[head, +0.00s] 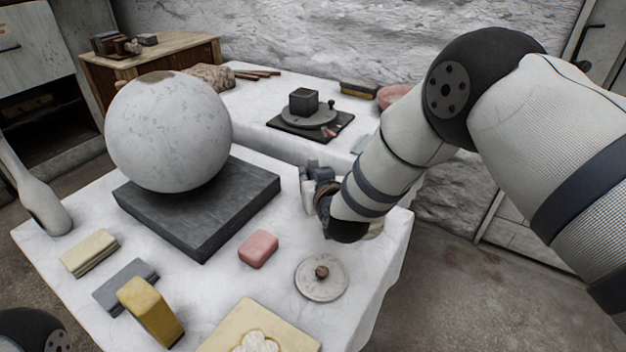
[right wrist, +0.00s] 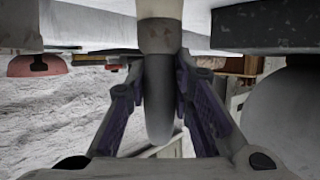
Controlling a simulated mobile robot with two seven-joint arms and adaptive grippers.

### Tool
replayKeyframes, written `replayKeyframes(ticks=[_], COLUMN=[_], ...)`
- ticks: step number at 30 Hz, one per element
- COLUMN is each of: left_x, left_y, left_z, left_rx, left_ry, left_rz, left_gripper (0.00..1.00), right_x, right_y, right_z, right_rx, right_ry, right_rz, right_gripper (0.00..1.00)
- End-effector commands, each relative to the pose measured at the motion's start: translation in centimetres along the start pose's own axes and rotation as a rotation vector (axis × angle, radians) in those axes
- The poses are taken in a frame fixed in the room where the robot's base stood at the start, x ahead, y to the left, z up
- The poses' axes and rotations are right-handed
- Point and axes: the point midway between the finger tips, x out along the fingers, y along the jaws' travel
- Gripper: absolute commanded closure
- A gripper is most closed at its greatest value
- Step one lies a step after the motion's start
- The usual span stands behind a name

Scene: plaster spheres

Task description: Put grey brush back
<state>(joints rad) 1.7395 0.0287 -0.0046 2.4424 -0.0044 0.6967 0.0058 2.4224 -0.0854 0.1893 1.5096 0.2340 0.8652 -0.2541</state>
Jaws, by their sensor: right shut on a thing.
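My right gripper (head: 313,190) is low over the right side of the near table, beside the dark slab. In the right wrist view, its two fingers (right wrist: 158,105) are shut on the grey brush (right wrist: 159,95). The brush's tapered grey handle shows between the fingers. Its other end meets a pale part (right wrist: 158,9) at the picture's top edge; I cannot tell whether this is the brush head or something else. In the head view, the brush is mostly hidden by my gripper and wrist.
A plaster sphere (head: 168,135) rests on the dark slab (head: 205,215). A pink block (head: 258,249), a round lid with a knob (head: 321,285), a yellow block (head: 150,311) and a cream block (head: 90,252) lie in front. A turntable (head: 308,117) stands on the far table.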

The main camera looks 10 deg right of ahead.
Motion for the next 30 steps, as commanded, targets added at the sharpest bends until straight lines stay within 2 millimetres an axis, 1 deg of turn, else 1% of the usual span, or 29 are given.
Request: replayKeyframes(ticks=[3, 7, 8, 9, 10, 19, 21, 23, 26, 30], left_x=[-0.1, 0.1, 0.1, 0.1, 0.1, 0.0, -0.2, -0.5, -1.1, -1.9], left_y=[0.0, 0.0, 0.0, 0.0, 0.0, 0.0, 0.0, 0.0, 0.0, 0.0], left_z=[0.0, 0.0, 0.0, 0.0, 0.0, 0.0, 0.0, 0.1, 0.1, 0.2], left_rx=[0.0, 0.0, 0.0, 0.0, 0.0, 0.0, 0.0, 0.0, 0.0, 0.0], left_ry=[0.001, -0.002, -0.001, -0.001, -0.001, 0.0, 0.003, 0.007, 0.015, 0.025], left_rz=[0.0, 0.0, 0.0, 0.0, 0.0, 0.0, 0.0, 0.0, 0.001, 0.001], left_gripper=[0.6, 0.6, 0.6, 0.6, 0.6, 0.6, 0.6, 0.6, 0.6, 0.6], right_x=[0.0, 0.1, 0.1, 0.1, 0.1, 0.0, -0.5, -1.5, -3.8, -7.4], right_y=[0.0, 0.0, 0.0, 0.0, 0.0, 0.0, 0.0, 0.0, 0.0, 0.0], right_z=[-0.2, 0.3, 0.2, 0.2, 0.2, 0.0, -0.3, -0.3, -0.5, -0.4], right_rx=[0.0, 0.0, 0.0, 0.0, 0.0, 0.0, -0.001, -0.001, -0.003, -0.002], right_ry=[0.002, 0.0, 0.0, 0.0, 0.0, 0.001, 0.0, -0.001, 0.0, -0.001], right_rz=[0.0, 0.0, 0.0, 0.0, 0.0, 0.0, 0.0, 0.0, -0.001, -0.001], right_gripper=[1.0, 1.0, 0.72, 0.63, 0.58, 0.58, 0.58, 0.58, 0.58, 0.58])
